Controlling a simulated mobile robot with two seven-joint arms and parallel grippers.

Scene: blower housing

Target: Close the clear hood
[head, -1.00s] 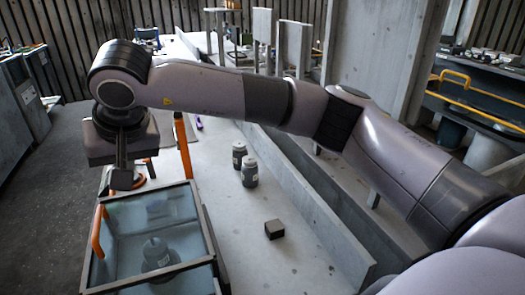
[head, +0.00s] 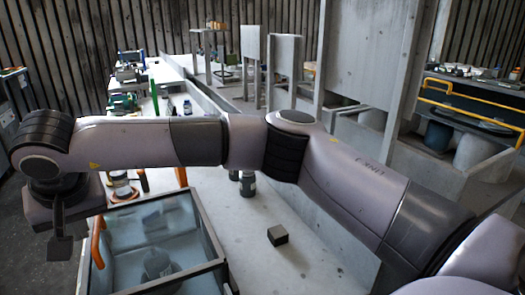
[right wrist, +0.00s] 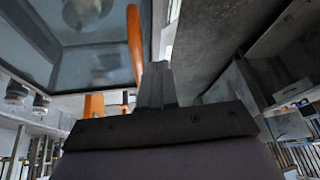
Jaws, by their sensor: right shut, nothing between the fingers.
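The clear hood (head: 180,222) is a glass box with a dark frame at the lower left of the head view. My right gripper (head: 61,248) is shut and empty, pointing down just left of the handle, with a gap in the picture. In the right wrist view the handle (right wrist: 135,45) is just beyond the shut fingers (right wrist: 155,85), beside the hood's glass (right wrist: 95,45). I cannot tell how far the hood is open. My left gripper is out of view.
A dark block (head: 278,235) lies on the pale worktop (head: 245,270) right of the hood. A capped bottle (head: 248,184) stands partly behind my right forearm. A low concrete wall (head: 330,235) runs along the worktop's right side. Dark floor (head: 20,265) is free at the left.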

